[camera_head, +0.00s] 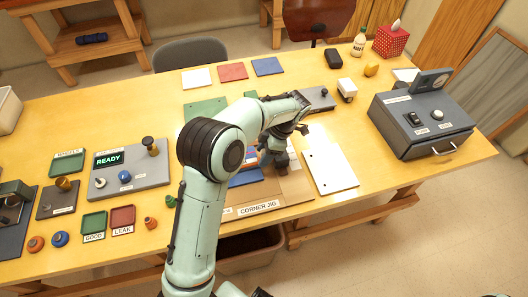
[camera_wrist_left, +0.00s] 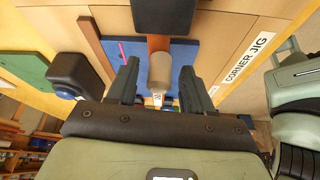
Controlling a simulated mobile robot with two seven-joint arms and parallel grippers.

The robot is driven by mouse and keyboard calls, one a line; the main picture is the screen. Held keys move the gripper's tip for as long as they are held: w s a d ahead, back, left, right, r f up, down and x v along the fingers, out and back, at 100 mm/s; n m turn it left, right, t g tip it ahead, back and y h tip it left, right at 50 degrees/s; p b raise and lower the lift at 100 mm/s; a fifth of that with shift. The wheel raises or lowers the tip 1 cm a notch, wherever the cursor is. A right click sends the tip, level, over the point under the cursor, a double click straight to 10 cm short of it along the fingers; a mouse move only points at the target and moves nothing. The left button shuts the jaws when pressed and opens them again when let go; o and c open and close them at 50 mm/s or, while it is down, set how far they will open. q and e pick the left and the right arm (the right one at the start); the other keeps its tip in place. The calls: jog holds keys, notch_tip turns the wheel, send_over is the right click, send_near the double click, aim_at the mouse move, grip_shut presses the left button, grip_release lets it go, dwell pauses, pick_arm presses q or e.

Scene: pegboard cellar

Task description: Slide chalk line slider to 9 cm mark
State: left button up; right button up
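No centimetre scale can be read in either view, and I cannot tell for sure which part is the chalk line slider. My left gripper (camera_head: 274,152) reaches down over the corner jig (camera_head: 294,188), its fingers mostly hidden in the head view. In the left wrist view the left gripper (camera_wrist_left: 159,72) is open, one finger on each side of a greyish-tan cylinder (camera_wrist_left: 159,68) with a small label. The fingers look apart from it. An orange-brown strip and a blue plate (camera_wrist_left: 184,52) lie beyond it. My right gripper is out of view.
A grey plate with a black knob (camera_head: 320,98) lies behind my arm. A white board (camera_head: 330,169) is right of the jig, a grey console (camera_head: 421,122) farther right. A READY panel (camera_head: 145,180) and small trays stand left. The table's front right is clear.

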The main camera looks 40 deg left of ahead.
pick_arm(q)
jog(key=shift+w+r, duration=0.1)
jog(key=p+v, duration=0.2)
jog(key=v, duration=1.1)
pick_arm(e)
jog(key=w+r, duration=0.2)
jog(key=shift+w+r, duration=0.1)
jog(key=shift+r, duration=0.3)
